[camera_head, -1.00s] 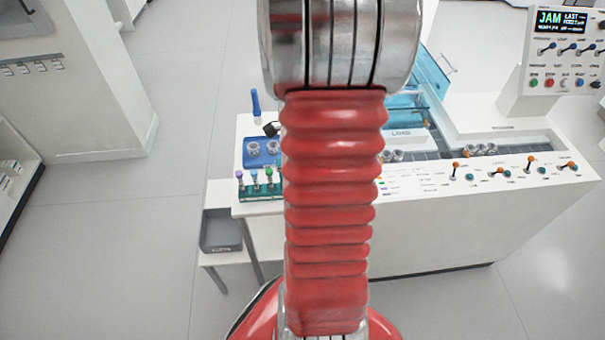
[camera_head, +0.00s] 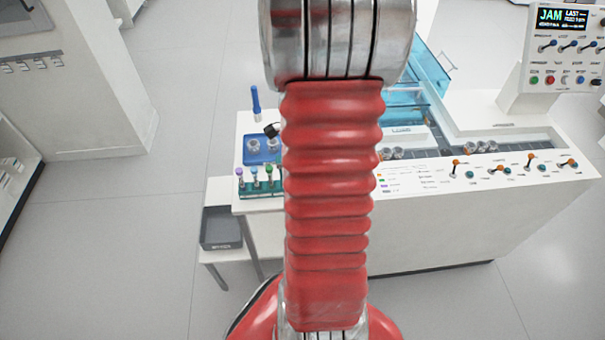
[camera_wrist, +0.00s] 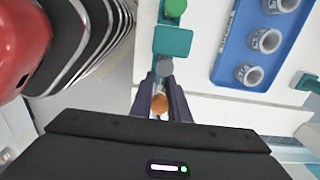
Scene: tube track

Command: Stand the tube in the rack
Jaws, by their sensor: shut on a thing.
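In the wrist view my gripper (camera_wrist: 163,92) is shut on a tube with an orange cap (camera_wrist: 159,104). The rest of the tube is mostly hidden between the dark fingers. A grey round piece (camera_wrist: 163,68) shows just beyond the fingertips; I cannot tell whether it is part of the tube. The teal rack (camera_wrist: 172,40) lies just beyond it, with a green-capped tube (camera_wrist: 175,7) farther along. In the head view the rack (camera_head: 262,189) stands at the table's left front edge, with purple, blue and green caps showing. My red arm hides my gripper and the rack's right end there.
A blue tray with several round holders (camera_wrist: 232,50) lies beside the rack. A blue upright pen-like thing (camera_head: 256,100) stands behind it. A grey bin (camera_head: 220,228) sits lower left. A panel with switches (camera_head: 490,170) runs right. Open floor lies left.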

